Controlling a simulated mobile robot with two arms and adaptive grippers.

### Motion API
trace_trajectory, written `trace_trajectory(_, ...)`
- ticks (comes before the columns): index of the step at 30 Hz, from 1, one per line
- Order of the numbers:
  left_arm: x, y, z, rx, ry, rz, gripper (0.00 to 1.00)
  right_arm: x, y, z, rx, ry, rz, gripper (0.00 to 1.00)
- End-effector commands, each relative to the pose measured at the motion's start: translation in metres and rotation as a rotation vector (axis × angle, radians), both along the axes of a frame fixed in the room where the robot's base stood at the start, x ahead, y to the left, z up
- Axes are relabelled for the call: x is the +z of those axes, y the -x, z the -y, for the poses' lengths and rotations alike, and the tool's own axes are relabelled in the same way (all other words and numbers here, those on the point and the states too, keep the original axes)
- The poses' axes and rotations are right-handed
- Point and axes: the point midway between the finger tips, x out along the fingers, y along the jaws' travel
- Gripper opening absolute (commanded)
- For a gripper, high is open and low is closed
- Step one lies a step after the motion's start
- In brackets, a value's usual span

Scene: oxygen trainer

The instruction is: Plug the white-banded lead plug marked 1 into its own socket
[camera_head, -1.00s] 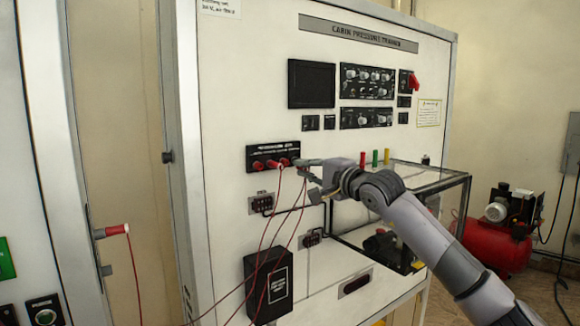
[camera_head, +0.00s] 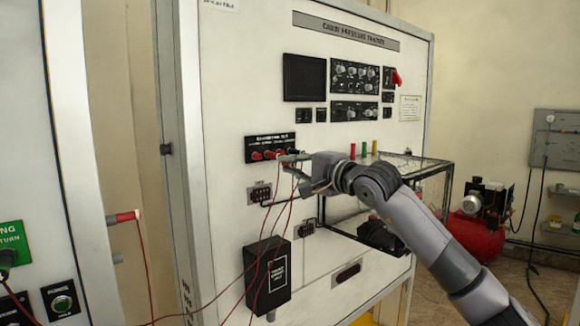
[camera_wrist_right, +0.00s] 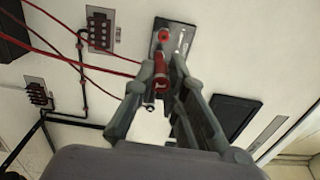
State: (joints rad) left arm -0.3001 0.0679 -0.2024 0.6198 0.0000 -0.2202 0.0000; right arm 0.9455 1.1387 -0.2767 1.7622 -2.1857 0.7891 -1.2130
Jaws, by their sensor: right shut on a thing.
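My right gripper (camera_head: 290,158) is at the black socket strip (camera_head: 270,143) on the cabin pressure trainer. In the right wrist view its fingers (camera_wrist_right: 160,75) are closed around a red plug (camera_wrist_right: 159,70). I cannot read a number or make out a white band on it. A round red piece (camera_wrist_right: 163,37) shows on the strip just beyond. My left gripper is out of view.
A black box (camera_head: 266,275) and small connector blocks (camera_head: 260,193) are on the panel below the strip. A clear case (camera_head: 425,190) juts out to the right, near my right arm. A red compressor (camera_head: 480,235) stands on the floor behind.

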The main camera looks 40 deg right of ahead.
Motion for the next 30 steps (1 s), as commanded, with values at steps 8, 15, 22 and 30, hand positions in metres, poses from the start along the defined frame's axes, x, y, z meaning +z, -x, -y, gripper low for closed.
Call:
trace_trajectory(8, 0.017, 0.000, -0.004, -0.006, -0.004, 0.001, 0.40, 0.004, -0.018, -0.002, 0.002, -0.004, 0.000, 0.00)
trace_trajectory(15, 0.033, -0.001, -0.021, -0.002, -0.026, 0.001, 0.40, 0.004, -0.042, -0.004, 0.002, -0.005, 0.001, 0.00)
trace_trajectory(22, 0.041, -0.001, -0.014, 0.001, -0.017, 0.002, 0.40, 0.002, -0.056, -0.005, 0.001, -0.002, 0.001, 0.00)
trace_trajectory(30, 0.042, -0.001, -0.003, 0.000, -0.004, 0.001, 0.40, 0.000, -0.060, -0.006, 0.002, -0.001, 0.002, 0.00)
